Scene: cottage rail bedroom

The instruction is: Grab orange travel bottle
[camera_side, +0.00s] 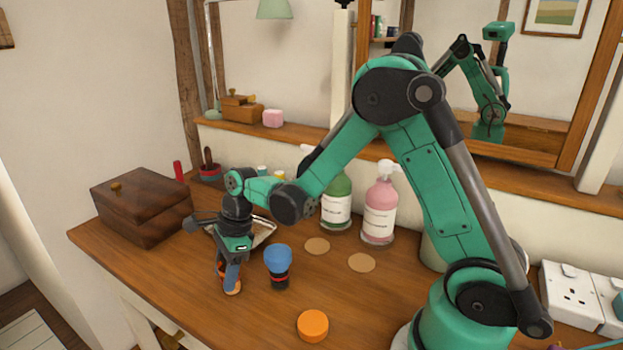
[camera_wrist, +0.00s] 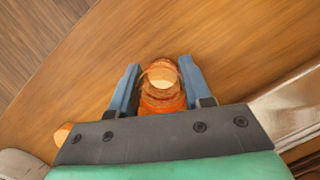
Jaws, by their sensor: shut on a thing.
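The orange travel bottle (camera_wrist: 162,97) stands between the two blue fingers of my gripper (camera_wrist: 160,90) in the wrist view, with a pale round top facing the camera. In the side view my gripper (camera_side: 230,278) points down at the front left of the wooden table, shut on the bottle. Only a little of the orange bottle (camera_side: 234,288) shows there, low between the fingers and close to the table top. The rest of it is hidden by the fingers. I cannot tell whether its base touches the table.
A blue-topped dark bottle (camera_side: 278,265) stands just right of my gripper. An orange round lid (camera_side: 312,325) lies at the front. A wooden box (camera_side: 142,207) is at left; green (camera_side: 336,203) and pink (camera_side: 379,212) pump bottles stand behind. Two coasters lie between.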

